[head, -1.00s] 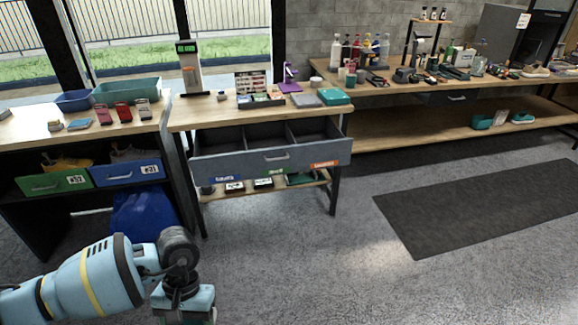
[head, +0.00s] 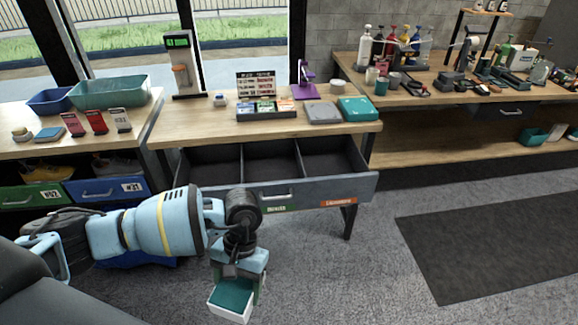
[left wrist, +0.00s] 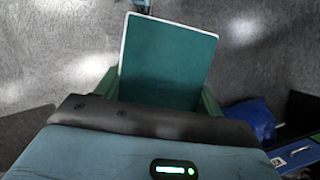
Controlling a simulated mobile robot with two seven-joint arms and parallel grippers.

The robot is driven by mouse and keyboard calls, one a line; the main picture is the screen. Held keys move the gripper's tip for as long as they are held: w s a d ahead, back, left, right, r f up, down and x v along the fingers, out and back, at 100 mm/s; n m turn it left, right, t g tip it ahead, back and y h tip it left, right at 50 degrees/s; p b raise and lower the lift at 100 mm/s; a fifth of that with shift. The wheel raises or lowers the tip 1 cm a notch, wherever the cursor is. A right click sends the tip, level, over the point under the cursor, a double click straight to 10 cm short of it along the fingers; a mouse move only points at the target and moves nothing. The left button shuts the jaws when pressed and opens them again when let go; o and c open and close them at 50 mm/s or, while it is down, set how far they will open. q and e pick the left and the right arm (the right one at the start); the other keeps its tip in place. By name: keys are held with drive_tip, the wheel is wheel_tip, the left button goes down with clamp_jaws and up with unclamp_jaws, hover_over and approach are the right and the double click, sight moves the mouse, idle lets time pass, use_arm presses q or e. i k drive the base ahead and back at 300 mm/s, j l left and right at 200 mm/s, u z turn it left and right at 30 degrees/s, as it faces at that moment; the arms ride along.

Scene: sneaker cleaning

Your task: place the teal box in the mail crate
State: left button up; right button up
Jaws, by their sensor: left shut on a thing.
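My left gripper (head: 238,282) points down in front of the drawer table and is shut on a teal box (head: 231,301) with white sides. The box hangs over the grey floor near the bottom of the head view. In the left wrist view the teal box (left wrist: 168,62) shows its flat teal face and a pale rim between the green fingers. A blue container (head: 135,260) stands on the floor under the left table, mostly hidden by my arm; I cannot tell whether it is the mail crate. My right gripper is out of view.
The drawer (head: 270,175) stands open towards me, close behind my left arm. Another teal box (head: 360,109) lies on the table above it. A teal bin (head: 110,91) and a navy bin (head: 50,101) stand on the left table. Floor to the right is clear around a dark mat (head: 490,240).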

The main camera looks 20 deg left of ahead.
sight(273, 173)
drive_tip(key=i+u, duration=0.15)
drive_tip(key=i, duration=0.45)
drive_tip(key=i+u, duration=0.1)
drive_tip(key=i, duration=0.5)
drive_tip(key=i+l+u, duration=0.15)
drive_tip(key=i, duration=0.45)
